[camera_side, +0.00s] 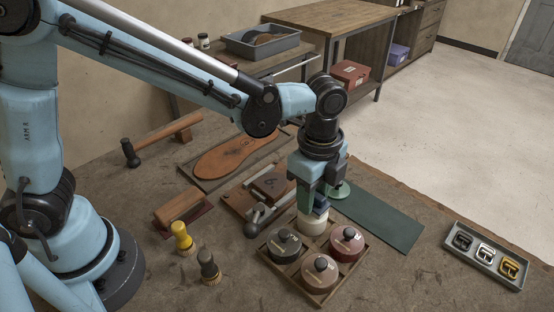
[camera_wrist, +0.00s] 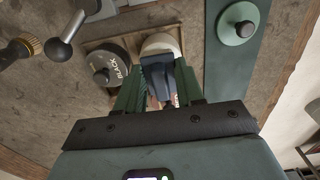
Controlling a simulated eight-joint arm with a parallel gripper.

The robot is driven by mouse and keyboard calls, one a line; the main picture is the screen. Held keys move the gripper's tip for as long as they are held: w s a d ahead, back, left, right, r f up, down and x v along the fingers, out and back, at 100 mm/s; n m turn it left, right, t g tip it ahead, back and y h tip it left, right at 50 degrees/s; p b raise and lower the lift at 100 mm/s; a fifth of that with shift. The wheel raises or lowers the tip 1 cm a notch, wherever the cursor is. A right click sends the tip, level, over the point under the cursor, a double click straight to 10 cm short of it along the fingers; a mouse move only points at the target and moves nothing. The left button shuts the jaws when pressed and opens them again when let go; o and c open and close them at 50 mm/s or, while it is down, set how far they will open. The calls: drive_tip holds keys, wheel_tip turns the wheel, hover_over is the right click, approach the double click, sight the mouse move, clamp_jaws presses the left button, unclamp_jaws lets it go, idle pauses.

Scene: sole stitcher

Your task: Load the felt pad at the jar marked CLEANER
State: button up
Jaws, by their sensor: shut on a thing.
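My gripper (camera_side: 315,205) points down over the back of a wooden tray (camera_side: 291,281). It is shut on a dark blue block (camera_side: 320,204), seemingly the felt pad's holder, which also shows between the green fingers in the wrist view (camera_wrist: 158,72). The felt face is hard to make out. Right below it is a cream, lidless jar (camera_side: 312,225), whose rim shows in the wrist view (camera_wrist: 158,42). Pad and jar overlap in both views; I cannot tell whether they touch. I cannot read CLEANER on the jar. A round green lid (camera_side: 340,191) lies on the green mat (camera_side: 378,217).

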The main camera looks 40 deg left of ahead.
drive_tip(key=shift+f, duration=0.45)
idle(1.2)
drive_tip(key=shift+r, duration=3.55)
drive_tip(key=s+a+r+n, duration=0.1)
drive_tip(key=a+r+n, duration=0.1)
drive_tip(key=a+n, duration=0.7)
drive_tip(key=a+r+n, duration=0.3)
drive_tip(key=a+n, duration=0.6)
drive_tip(key=a, duration=0.1)
drive_tip(key=shift+s+r, duration=0.35)
drive_tip(key=shift+s, duration=0.05)
